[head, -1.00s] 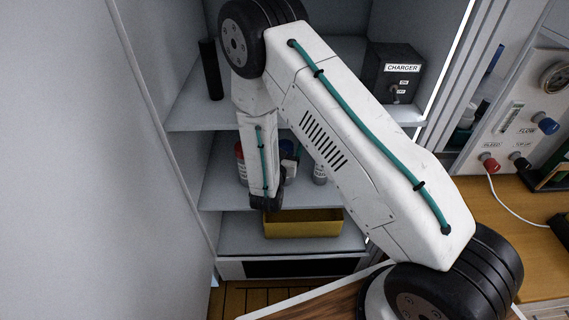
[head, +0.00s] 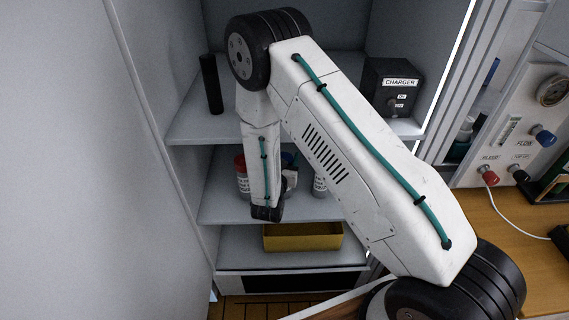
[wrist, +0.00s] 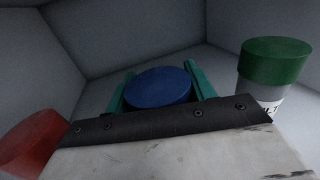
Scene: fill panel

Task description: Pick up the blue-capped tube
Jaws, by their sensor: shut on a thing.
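The blue-capped tube (wrist: 160,88) shows in the wrist view as a round dark blue cap between the two teal fingers of my gripper (wrist: 158,84). The fingers are shut on it, one at each side. The tube's body below the cap is hidden in that view. In the head view my forearm and wrist reach into the middle shelf of the cabinet and mostly hide the tube; a bit of blue shows just right of the wrist.
A red-capped tube (head: 241,176) stands left of my wrist, and a green-capped tube (wrist: 272,72) stands to the right. A yellow bin (head: 303,238) sits on the shelf below. A black charger box (head: 392,88) and a black cylinder (head: 211,84) stand on the shelf above.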

